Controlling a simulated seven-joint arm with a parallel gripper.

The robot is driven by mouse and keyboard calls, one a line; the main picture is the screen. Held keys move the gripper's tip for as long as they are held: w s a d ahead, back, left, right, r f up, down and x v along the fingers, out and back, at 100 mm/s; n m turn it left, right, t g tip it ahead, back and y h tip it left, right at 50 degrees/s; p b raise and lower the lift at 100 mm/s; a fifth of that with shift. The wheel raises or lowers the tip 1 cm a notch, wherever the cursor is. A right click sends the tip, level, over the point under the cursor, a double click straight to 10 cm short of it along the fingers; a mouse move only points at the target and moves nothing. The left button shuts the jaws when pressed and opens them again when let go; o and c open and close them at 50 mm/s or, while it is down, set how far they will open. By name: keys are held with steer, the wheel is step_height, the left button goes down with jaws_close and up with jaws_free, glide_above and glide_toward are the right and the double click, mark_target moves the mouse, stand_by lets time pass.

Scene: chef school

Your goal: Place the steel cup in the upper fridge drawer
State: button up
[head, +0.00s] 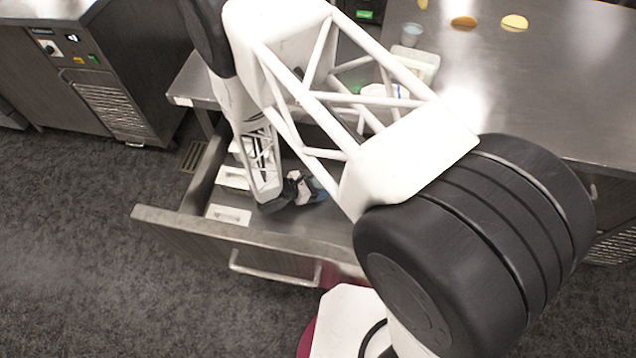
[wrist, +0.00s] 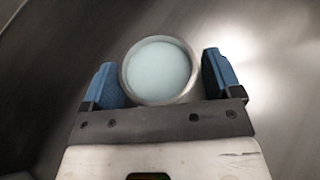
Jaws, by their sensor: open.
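The steel cup (wrist: 159,71) is between the two blue fingertips of my gripper (wrist: 164,82) in the wrist view, its round rim facing the camera and a pale blue inside showing. Small gaps show between the cup and the fingers, so the gripper is open around it. In the head view my gripper (head: 312,188) is inside the open upper fridge drawer (head: 250,236), low over its floor. The cup is hard to make out there, mostly hidden by my arm.
White containers (head: 229,214) line the left side of the drawer. The steel counter (head: 540,90) at the right carries a small cup (head: 411,34), a pale container (head: 424,64) and yellow and orange round pieces (head: 514,22). Another steel cabinet (head: 85,85) stands at the far left.

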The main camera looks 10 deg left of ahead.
steer(key=shift+r, duration=0.15)
steer(key=shift+s+a, duration=0.1)
steer(key=shift+a, duration=0.05)
steer(key=shift+v, duration=5.85)
